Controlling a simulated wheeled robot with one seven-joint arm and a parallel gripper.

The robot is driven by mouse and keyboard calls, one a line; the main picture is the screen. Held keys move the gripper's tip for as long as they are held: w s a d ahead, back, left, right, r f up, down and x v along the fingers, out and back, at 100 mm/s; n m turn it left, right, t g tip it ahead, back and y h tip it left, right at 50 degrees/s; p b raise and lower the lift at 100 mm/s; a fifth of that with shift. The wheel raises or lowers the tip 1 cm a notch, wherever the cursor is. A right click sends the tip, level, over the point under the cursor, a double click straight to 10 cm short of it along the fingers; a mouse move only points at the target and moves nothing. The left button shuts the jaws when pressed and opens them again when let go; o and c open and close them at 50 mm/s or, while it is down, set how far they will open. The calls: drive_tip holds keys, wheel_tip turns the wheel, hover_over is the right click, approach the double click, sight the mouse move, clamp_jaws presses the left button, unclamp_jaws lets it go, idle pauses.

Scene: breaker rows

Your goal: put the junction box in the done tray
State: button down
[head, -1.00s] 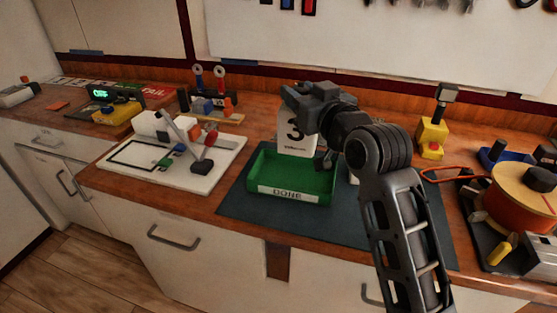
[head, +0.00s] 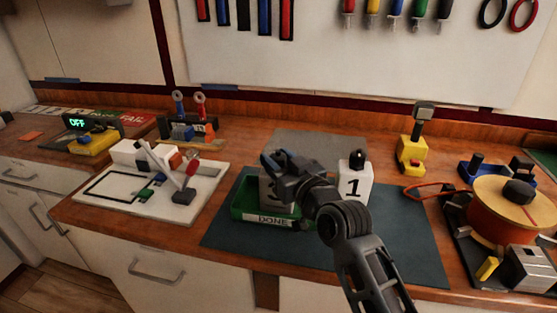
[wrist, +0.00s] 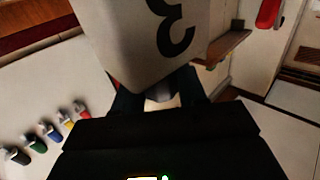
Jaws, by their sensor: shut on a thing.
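A pale box marked 3 (head: 270,193) is at the green done tray (head: 238,213), inside its outline in the head view. I cannot tell whether it touches the tray floor. My gripper (head: 283,163) is shut on the top of this box, and my wrist hides part of it and the tray's right side. In the wrist view the box (wrist: 150,40) fills the upper middle, its 3 upside down, with my gripper (wrist: 160,97) against it. A second white box marked 1 (head: 354,186), with a black top, stands upright on the dark mat right of my gripper.
The dark mat (head: 400,240) is bare right of the box marked 1. A white board with a fixture (head: 160,190) stands left of the tray. A yellow stand (head: 411,150) and an orange spool (head: 505,210) are on the right. A grey sheet (head: 320,145) lies behind.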

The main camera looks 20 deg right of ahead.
drive_tip(key=shift+f, duration=0.1)
drive_tip(key=c, duration=0.6)
unclamp_jaws()
drive_tip(key=shift+r, duration=0.2)
drive_tip(key=shift+s+f, duration=0.15)
drive_tip(key=shift+s, duration=0.15)
drive_tip(key=s, duration=0.3)
drive_tip(key=s+d+b, duration=0.1)
drive_tip(key=s, duration=0.3)
drive_tip(key=s+b, duration=0.1)
drive_tip(key=s, duration=0.3)
drive_tip(key=shift+s+d, duration=0.15)
drive_tip(key=shift+d, duration=0.05)
